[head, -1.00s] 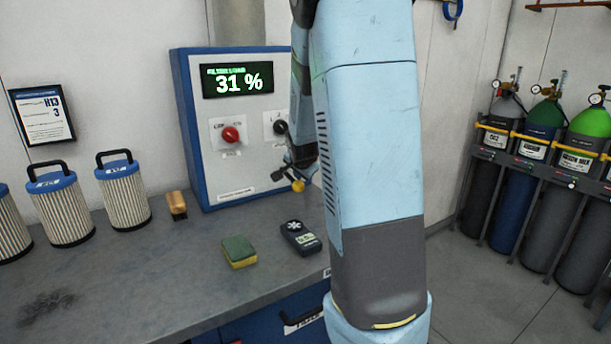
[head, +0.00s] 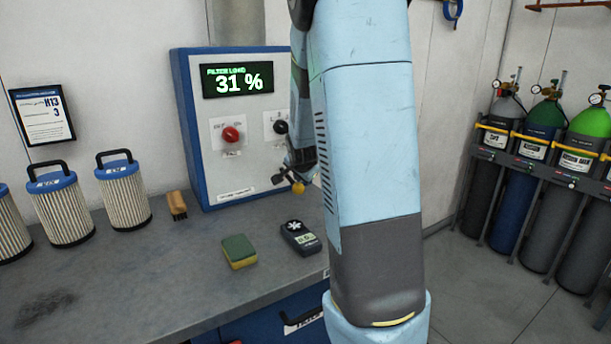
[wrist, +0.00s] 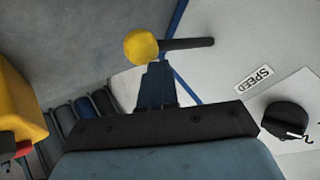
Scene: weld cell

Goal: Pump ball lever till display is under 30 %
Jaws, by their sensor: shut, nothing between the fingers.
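The display (head: 238,80) on the blue-edged panel (head: 188,130) reads "FILTER LOAD 31 %". The lever is a short dark rod low on the panel, with a yellow ball (head: 298,187) at its end. In the wrist view the ball (wrist: 141,46) and its rod (wrist: 190,44) lie just beyond my fingertips. My gripper (wrist: 156,68) is shut and empty, its tips right by the ball; I cannot tell whether they touch it. In the head view my arm hides most of the gripper and the panel's right side.
A red knob (head: 231,134) and a black knob (head: 280,127) sit above the lever. On the bench (head: 130,285) are a sponge (head: 239,251), a handheld meter (head: 300,237), a brush (head: 177,205) and filter cartridges (head: 123,194). Gas cylinders (head: 545,140) stand at the right.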

